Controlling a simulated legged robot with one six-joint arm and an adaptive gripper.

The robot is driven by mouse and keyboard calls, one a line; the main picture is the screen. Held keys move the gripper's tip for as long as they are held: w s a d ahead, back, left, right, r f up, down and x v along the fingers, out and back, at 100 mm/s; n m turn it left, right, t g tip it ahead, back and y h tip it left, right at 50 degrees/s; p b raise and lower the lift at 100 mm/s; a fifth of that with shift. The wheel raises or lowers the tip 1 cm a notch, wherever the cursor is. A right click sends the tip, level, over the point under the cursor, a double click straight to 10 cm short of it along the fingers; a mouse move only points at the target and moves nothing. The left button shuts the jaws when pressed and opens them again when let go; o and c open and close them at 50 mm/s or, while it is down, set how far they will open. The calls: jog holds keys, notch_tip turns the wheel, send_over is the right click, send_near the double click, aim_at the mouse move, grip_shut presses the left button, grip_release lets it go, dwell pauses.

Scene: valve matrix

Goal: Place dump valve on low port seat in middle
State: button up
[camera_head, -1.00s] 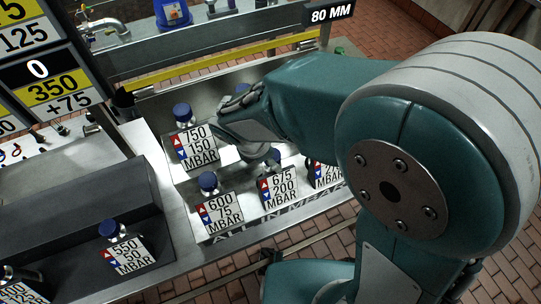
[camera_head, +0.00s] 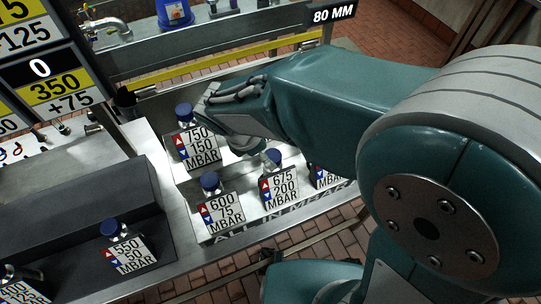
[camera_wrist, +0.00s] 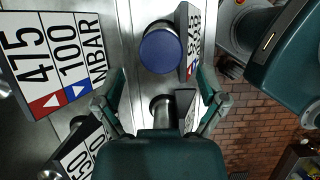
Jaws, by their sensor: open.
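Several valves with blue caps and number plates stand in the metal tray; I cannot tell which is the dump valve. In the head view the 750/150 valve (camera_head: 197,148) is at the back left, the 600/75 valve (camera_head: 218,207) at the front left, and the 675/200 valve (camera_head: 281,187) to its right. My gripper (camera_wrist: 163,98) is open in the wrist view, with fingers apart and nothing gripped. A blue-capped valve (camera_wrist: 160,50) stands just beyond the fingertips. A metal post with a plate shows between the fingers. In the head view my arm hides much of the tray's back. I cannot single out the low port seat.
A 550/50 valve (camera_head: 128,252) stands at left beside a dark raised block (camera_head: 90,205). A yellow rail (camera_head: 200,66) runs behind the tray. Brick floor lies in front.

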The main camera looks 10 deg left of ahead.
jog(key=v, duration=0.8)
jog(key=s+d+r+m+t+y, duration=0.1)
jog(key=s+d+r+m, duration=0.1)
jog(key=d+m, duration=0.6)
jog(key=s+d+r+m+t+y, duration=0.1)
jog(key=s+d+m, duration=0.1)
jog(key=d+m, duration=0.6)
jog(key=s+d+r+m+t+y, duration=0.1)
jog(key=s+d+r+m+y, duration=0.1)
jog(key=d+m, duration=0.6)
jog(key=shift+d+r, duration=0.15)
jog(key=shift+r, duration=0.25)
jog(key=shift+d, duration=0.1)
